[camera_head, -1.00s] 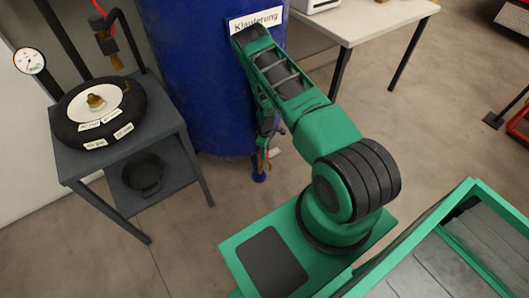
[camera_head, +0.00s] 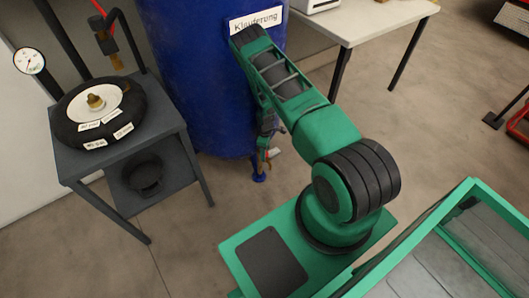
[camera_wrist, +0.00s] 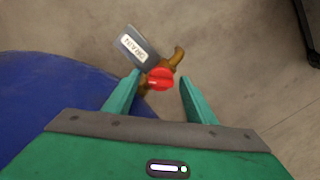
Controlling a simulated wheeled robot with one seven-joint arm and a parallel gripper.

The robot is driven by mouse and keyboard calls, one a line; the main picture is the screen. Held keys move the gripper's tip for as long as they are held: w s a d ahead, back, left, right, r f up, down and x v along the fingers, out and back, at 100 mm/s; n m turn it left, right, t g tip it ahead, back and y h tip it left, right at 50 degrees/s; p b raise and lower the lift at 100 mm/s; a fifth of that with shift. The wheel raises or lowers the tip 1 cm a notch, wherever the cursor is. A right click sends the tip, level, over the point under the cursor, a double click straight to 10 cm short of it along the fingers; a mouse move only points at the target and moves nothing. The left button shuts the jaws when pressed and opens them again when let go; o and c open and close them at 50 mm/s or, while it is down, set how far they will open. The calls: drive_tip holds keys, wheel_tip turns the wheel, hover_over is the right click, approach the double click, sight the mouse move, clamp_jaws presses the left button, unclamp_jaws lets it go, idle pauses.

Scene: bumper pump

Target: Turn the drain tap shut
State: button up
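The drain tap (camera_wrist: 160,79) has a red handle and a brass body with a curved spout, and it sits low on the side of the blue tank (camera_head: 195,75). In the wrist view it lies just past my fingertips, between their lines, nearer the left finger. A grey tag (camera_wrist: 133,46) lettered like "DRAIN" is beside it. My gripper (camera_wrist: 158,85) is open, with the two green fingers apart on either side of the tap's line. I cannot tell whether a finger touches it. In the head view the gripper (camera_head: 267,135) is small and partly hidden by my arm.
A dark stand (camera_head: 62,160) at left bears a black round bumper (camera_head: 70,130) with a white disc, and a gauge (camera_head: 29,61) is beside it. A white table (camera_head: 360,20) is behind at right. The floor around the tank's foot is clear.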

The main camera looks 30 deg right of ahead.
drive_tip(key=shift+r, duration=0.1)
wheel_tip(320, 180, up, 10)
drive_tip(key=shift+r, duration=0.25)
idle(0.4)
